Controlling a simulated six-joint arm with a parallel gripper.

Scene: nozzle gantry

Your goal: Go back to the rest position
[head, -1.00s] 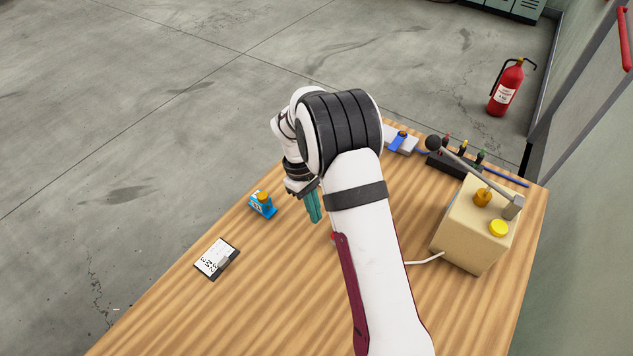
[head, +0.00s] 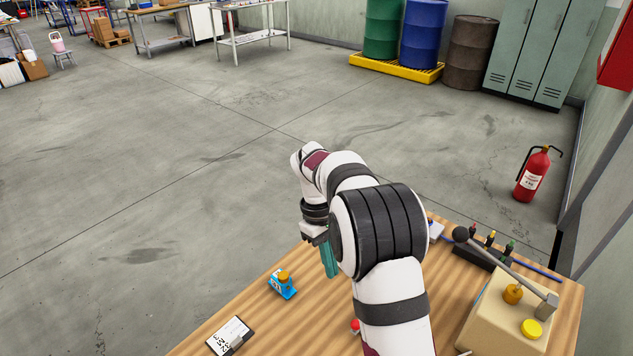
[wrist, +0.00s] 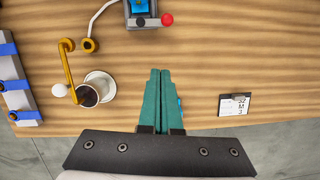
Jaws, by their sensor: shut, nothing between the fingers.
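My gripper (head: 331,265) has teal fingers pressed together with nothing between them. It hangs above the wooden table in the head view, right of a small blue container with an orange cap (head: 283,284). In the wrist view the shut fingers (wrist: 159,75) point over the table and hide most of a blue thing behind them. My arm covers the middle of the table in the head view.
A card on a dark board (head: 231,336) lies near the left edge. A beige box (head: 485,330) with a lever stands at right. The wrist view shows a dark-filled cup (wrist: 87,95) on a saucer. A fire extinguisher (head: 532,176) stands on the floor.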

